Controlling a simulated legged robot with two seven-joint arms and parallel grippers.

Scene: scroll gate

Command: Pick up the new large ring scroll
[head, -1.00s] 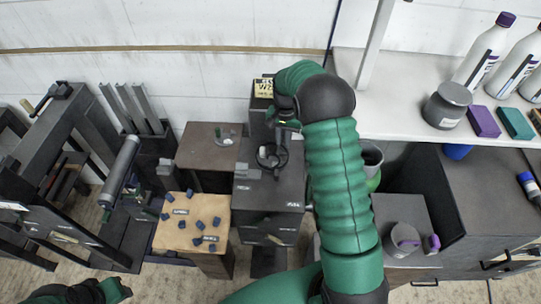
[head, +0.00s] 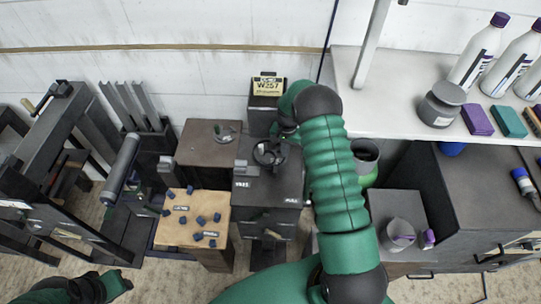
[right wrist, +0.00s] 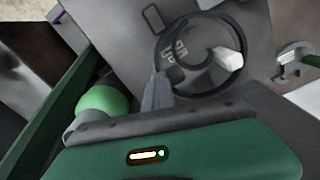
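The ring scroll (head: 264,154), a dark open ring, lies on top of a dark cabinet (head: 262,190) in the middle of the head view. In the right wrist view, the ring (right wrist: 158,52) surrounds a pale peg-like piece (right wrist: 228,59) and some white markings. My right gripper (head: 283,134) is over the ring's far right side in the head view. In the right wrist view, its grey fingers (right wrist: 157,90) overlap the ring's near edge; whether they grip it is unclear. My left gripper (head: 118,284) is low at the left, away from the ring.
A wooden-topped stand (head: 192,235) with several small blue pieces is left of the cabinet. A yellow-labelled box (head: 267,88) stands behind it. A dark frame with a roller (head: 122,165) is at the left. A white shelf (head: 400,115) with bottles is at the right.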

